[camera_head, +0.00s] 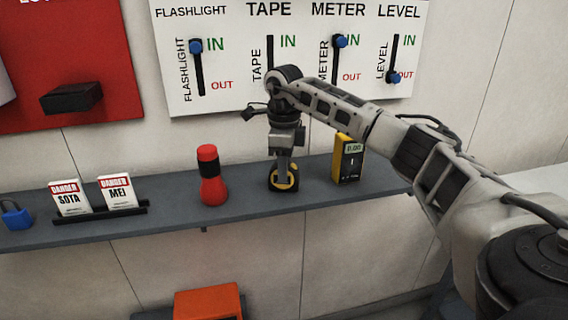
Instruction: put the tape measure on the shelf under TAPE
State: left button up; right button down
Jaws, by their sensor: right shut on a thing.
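The tape measure (284,188), yellow and black, is at the grey shelf (240,216), under the TAPE column of the white board (270,97). My right gripper (284,176) points down from above and is shut on it. The tape measure appears to touch the shelf top, but its underside is hard to make out. The TAPE slot is partly hidden by my right arm, and its slider does not show. My left gripper is not in view.
A red flashlight (211,178) stands left of the tape measure and a yellow meter (348,160) stands to its right. Two danger tags (117,193) in a black holder and a blue padlock (16,216) are farther left. An orange box (208,303) is below the shelf.

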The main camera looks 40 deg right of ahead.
jog(key=shift+f, duration=0.15)
jog(key=c, duration=1.1)
grip_release()
notch_tip(320, 180, up, 12)
jog(key=shift+r, duration=0.15)
